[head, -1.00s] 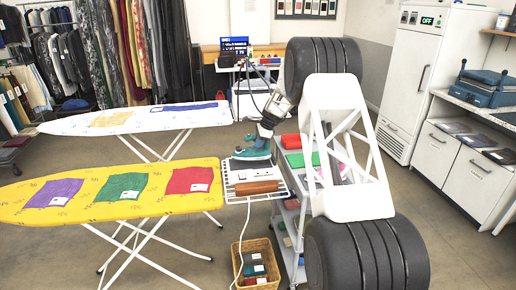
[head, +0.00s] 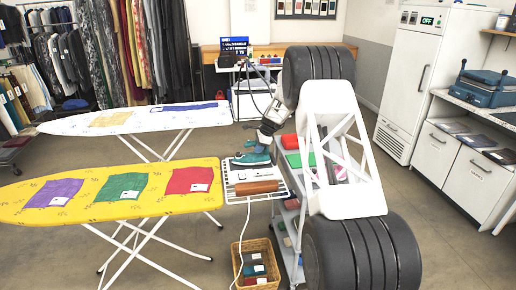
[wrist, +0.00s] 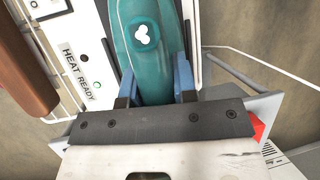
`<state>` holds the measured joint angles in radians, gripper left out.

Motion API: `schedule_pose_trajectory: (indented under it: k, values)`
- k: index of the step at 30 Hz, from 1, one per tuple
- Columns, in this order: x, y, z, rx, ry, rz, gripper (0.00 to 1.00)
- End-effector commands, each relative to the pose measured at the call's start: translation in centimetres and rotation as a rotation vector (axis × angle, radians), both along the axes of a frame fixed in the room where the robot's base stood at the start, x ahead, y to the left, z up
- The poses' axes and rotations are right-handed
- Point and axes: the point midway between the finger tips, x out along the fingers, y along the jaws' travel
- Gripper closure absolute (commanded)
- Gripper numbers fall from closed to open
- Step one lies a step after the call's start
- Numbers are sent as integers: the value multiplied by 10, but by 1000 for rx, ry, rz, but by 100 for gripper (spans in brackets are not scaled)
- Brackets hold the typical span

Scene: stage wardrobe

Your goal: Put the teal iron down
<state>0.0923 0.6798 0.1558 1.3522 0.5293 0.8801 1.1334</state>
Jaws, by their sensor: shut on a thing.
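The teal iron (head: 252,158) is over the white rest (head: 238,172) at the right end of the yellow ironing board. My gripper (head: 264,144) is shut on it from above. In the wrist view the teal iron (wrist: 146,45) lies between the two blue fingers of my gripper (wrist: 155,84). The white rest (wrist: 88,50) shows beside and under it, with a "HEAT READY" label and a green light. The iron's underside is hidden, so I cannot tell whether it touches the rest.
A brown roll (head: 257,187) lies on the rest's wire front. The yellow ironing board (head: 110,190) holds purple, green and red cloths. A grey cart (head: 290,207) stands close on the right. A wicker basket (head: 257,268) is on the floor below.

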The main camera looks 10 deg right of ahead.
Motion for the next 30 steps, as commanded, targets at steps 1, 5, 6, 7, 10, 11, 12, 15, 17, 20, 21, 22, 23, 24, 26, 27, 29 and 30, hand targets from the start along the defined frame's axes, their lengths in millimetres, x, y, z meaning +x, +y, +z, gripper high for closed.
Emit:
schedule_pose_trajectory:
  k: [1,5,6,7,10,11,12,15,17,20,21,22,23,24,26,27,29,30]
  values:
    - [0,0,1,0,-2,0,100]
    - [0,0,1,0,-1,0,100]
    - [0,0,1,0,-1,0,100]
    - [0,0,0,0,-1,0,100]
    - [0,0,-2,0,0,0,71]
    - [0,0,-2,0,0,0,66]
    - [0,0,-2,0,0,0,60]
    - [0,0,-2,0,0,0,48]
    - [0,0,-2,0,0,0,48]
    - [0,0,-2,0,0,0,48]
    - [0,0,-2,0,0,0,48]
    - [0,0,-2,0,0,0,48]
    - [0,0,-2,0,0,0,48]
    - [0,0,-1,0,0,0,48]
    - [0,0,0,0,0,0,48]
    - [0,0,1,0,0,0,48]
    - [-1,-2,5,0,0,0,48]
    - [-1,-3,7,1,-1,0,48]
